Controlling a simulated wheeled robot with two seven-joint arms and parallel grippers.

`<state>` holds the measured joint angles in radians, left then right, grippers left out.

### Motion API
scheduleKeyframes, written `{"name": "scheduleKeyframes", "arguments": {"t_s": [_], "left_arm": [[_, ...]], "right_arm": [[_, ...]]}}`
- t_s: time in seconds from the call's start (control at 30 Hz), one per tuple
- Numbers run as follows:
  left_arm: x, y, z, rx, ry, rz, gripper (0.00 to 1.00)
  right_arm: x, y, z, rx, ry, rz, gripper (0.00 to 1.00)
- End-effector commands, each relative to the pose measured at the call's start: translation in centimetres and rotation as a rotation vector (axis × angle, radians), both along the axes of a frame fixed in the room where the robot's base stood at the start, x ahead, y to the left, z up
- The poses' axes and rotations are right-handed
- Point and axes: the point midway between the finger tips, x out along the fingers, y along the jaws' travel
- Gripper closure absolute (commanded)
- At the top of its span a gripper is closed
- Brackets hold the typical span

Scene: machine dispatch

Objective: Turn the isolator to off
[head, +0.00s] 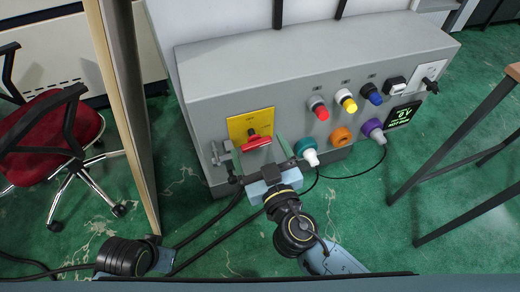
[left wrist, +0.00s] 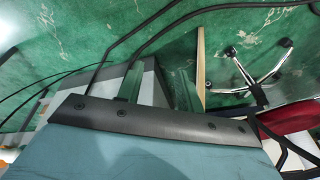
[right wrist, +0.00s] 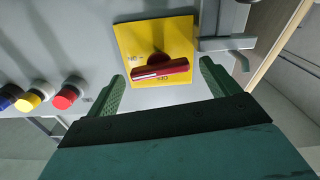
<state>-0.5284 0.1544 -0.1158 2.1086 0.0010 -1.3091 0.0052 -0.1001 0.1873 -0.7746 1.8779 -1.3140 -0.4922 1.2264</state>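The isolator is a red rotary handle (head: 258,141) on a yellow plate (head: 240,122), at the left of the grey machine's sloped front. In the right wrist view the red handle (right wrist: 172,70) lies nearly crosswise on the yellow plate (right wrist: 135,38), with a white mark near its left end. My right gripper (head: 262,158) is open just in front of it. In the right wrist view its two green fingers stand either side of the handle, apart from it. Whether the fingertips reach the handle's depth is unclear. My left gripper (left wrist: 158,75) is open and empty above the floor.
Red (head: 318,108), yellow (head: 346,100) and blue (head: 371,93) buttons sit right of the isolator, above teal, orange and purple connectors. A grey latch (right wrist: 226,43) is close beside the plate. A wooden panel edge (head: 130,110) and red chair (head: 50,130) stand left; a table stands right.

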Motion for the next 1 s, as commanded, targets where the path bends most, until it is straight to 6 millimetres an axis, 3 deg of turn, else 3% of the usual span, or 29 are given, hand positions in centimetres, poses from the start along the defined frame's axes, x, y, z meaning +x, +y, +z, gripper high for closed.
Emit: {"name": "scheduleKeyframes", "arguments": {"t_s": [0.37, 0.53, 0.8, 1.0], "left_arm": [[0.0, 0.0, -0.1, 0.000, 0.000, 0.001, 0.64], [0.0, -0.2, 0.4, -0.002, -0.001, 0.000, 0.64], [-0.4, -1.3, 4.0, -0.027, -0.028, 0.002, 0.64], [-0.9, -1.7, 6.3, -0.040, -0.041, 0.003, 0.64]], "right_arm": [[-0.7, -0.2, -0.1, 0.000, 0.002, 0.000, 0.13], [-3.3, -1.1, -0.3, 0.000, 0.004, 0.000, 0.13], [-8.9, -2.9, -0.4, -0.002, 0.005, 0.000, 0.13], [-11.6, -3.8, -0.3, -0.001, 0.002, 0.001, 0.13]]}}
